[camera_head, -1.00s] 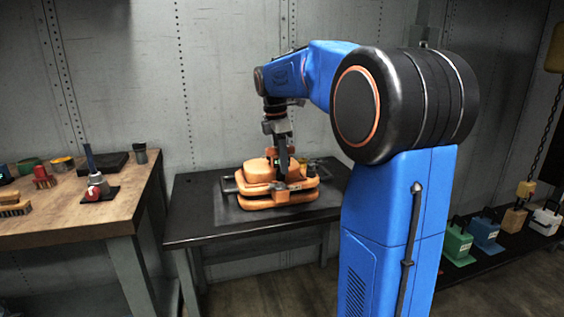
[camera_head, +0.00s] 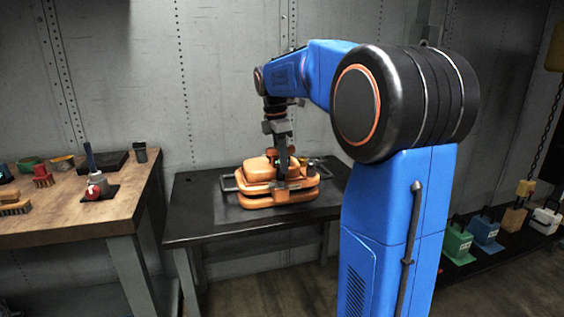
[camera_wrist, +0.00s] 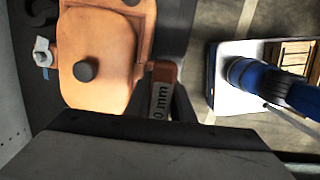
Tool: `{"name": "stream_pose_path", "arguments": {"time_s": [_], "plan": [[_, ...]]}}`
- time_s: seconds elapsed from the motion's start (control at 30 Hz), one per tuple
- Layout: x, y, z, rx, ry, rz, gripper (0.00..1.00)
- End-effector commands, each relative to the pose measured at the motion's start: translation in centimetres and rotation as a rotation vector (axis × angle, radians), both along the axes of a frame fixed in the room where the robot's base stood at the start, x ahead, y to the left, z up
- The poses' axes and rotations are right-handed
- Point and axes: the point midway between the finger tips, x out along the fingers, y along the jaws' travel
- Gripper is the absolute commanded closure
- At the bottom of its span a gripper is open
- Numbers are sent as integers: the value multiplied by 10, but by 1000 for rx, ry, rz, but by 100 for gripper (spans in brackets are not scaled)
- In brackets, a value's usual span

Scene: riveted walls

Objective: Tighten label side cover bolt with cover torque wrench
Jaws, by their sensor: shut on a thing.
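My gripper (camera_head: 281,158) points down over the orange covered housing (camera_head: 255,201) on the black table. In the wrist view the orange cover (camera_wrist: 97,55) lies beside the wrench and has a dark round knob (camera_wrist: 85,70). A silver bolt-like part (camera_wrist: 42,52) sits at the housing's left edge. I cannot tell which bolt is the label side one.
The black table (camera_head: 200,231) has free room left of the housing. A wooden bench (camera_head: 85,222) at left holds brushes, a red-and-white item (camera_head: 97,184) and cups. Coloured blocks with handles (camera_head: 486,233) stand on a low dark shelf at right.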

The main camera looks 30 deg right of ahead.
Motion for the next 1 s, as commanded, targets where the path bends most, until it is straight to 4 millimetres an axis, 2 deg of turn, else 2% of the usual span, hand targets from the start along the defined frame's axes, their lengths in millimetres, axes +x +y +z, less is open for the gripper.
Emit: {"name": "stream_pose_path", "arguments": {"time_s": [1.0], "plan": [[0, 0, -20, 0, 0, 0, 100]]}}
